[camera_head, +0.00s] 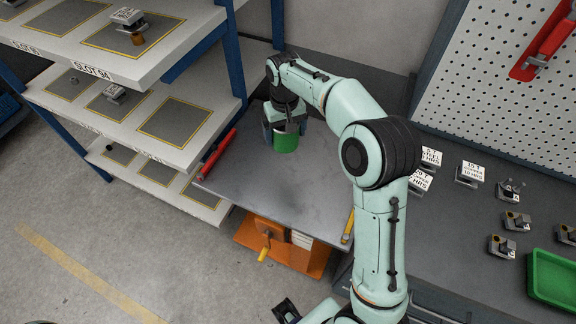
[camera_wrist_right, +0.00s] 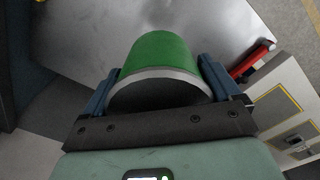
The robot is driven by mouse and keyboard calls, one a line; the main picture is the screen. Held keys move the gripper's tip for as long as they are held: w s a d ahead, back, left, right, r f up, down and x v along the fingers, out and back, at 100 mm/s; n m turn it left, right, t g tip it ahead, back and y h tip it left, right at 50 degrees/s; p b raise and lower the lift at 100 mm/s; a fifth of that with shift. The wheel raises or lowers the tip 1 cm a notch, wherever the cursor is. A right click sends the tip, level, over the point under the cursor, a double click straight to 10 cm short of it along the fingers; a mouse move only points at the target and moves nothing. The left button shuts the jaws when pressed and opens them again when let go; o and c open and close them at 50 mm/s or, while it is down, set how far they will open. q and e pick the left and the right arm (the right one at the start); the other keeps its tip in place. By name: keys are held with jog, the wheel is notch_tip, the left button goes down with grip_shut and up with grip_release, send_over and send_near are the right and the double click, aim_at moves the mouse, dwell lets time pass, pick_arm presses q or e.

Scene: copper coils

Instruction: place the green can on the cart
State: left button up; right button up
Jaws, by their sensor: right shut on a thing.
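The green can (camera_head: 286,142) is between the blue fingers of my right gripper (camera_head: 284,130), which is shut on it. In the right wrist view the can (camera_wrist_right: 160,52) is held between both fingers (camera_wrist_right: 158,88), with its grey rim and dark end towards the palm. In the head view the can shows over the back part of the grey top of the cart (camera_head: 265,195). The cart top (camera_wrist_right: 225,25) also fills the background of the right wrist view. I cannot tell whether the can touches it. My left gripper cannot be made out.
A shelf rack (camera_head: 145,68) with slot mats stands left of the cart. A red bar (camera_head: 217,154) lies along the cart's left edge. A workbench (camera_head: 460,220) with labels, small metal parts and a green tray (camera_head: 553,278) is at right. Most of the cart top is clear.

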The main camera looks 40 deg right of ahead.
aim_at(285, 144)
notch_tip(285, 144, down, 17)
jog(key=shift+f+b, duration=0.15)
jog(key=shift+b, duration=0.55)
pick_arm(q)
jog(key=shift+s+f, duration=0.2)
jog(key=shift+f, duration=0.25)
jog(key=shift+s+f, duration=0.2)
jog(key=shift+f, duration=0.25)
pick_arm(e)
jog(key=shift+f, duration=0.15)
jog(key=o, duration=1)
pick_arm(q)
jog(key=shift+f, duration=0.1)
jog(key=shift+w+r+p, duration=0.2)
jog(key=shift+r+p, duration=0.3)
jog(key=shift+r, duration=0.15)
pick_arm(e)
notch_tip(285, 144, up, 12)
jog(key=shift+r, duration=0.2)
